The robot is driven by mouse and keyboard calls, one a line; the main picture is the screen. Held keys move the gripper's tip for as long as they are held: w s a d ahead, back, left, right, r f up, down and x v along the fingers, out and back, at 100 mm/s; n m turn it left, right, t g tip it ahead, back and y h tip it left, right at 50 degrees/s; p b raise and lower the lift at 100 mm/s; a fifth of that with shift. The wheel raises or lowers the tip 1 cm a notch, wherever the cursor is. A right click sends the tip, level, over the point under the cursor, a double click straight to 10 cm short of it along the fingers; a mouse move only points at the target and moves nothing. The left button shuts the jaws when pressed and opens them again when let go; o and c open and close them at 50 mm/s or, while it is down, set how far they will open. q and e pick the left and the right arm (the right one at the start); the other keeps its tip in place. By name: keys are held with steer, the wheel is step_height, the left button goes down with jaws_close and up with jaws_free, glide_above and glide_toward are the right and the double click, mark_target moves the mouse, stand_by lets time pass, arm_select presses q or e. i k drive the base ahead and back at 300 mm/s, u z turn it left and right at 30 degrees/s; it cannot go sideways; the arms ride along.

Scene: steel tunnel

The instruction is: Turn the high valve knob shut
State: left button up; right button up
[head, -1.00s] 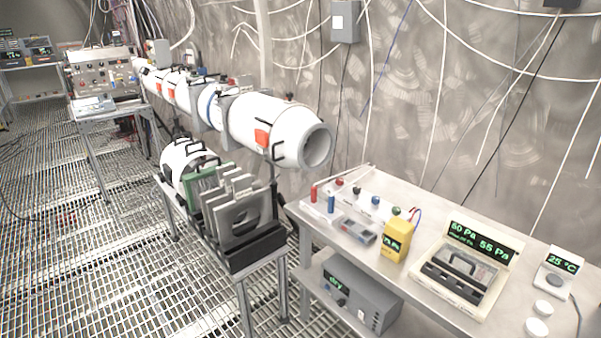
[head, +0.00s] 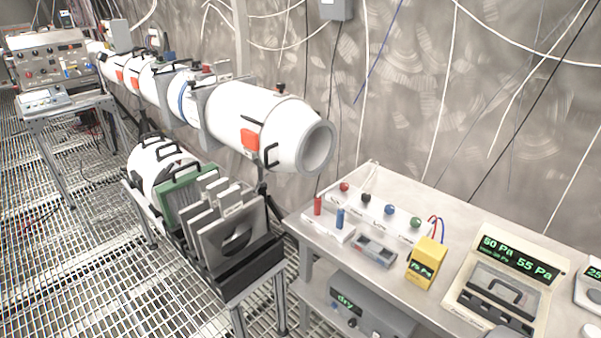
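A row of small round knobs stands on a white strip along the back of the steel table. They are a red knob (head: 344,187), a black knob (head: 366,197), a blue knob (head: 390,209) and a green knob (head: 415,222). Small labels are on the strip in front of them, too small to read surely, so I cannot tell which knob is the high valve or whether it is open. Neither of my grippers is in view.
The steel table (head: 470,216) also bears red and blue cylinders (head: 329,210), a yellow meter (head: 425,263) and a pressure display (head: 505,280). A white tube (head: 240,112) runs along the wall above a rack of plates (head: 225,222). Grating floor (head: 75,270) is free at left.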

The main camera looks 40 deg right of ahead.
mark_target(344, 187)
steer(key=z, duration=0.2)
steer(key=i, duration=0.75)
steer(key=z, duration=0.6)
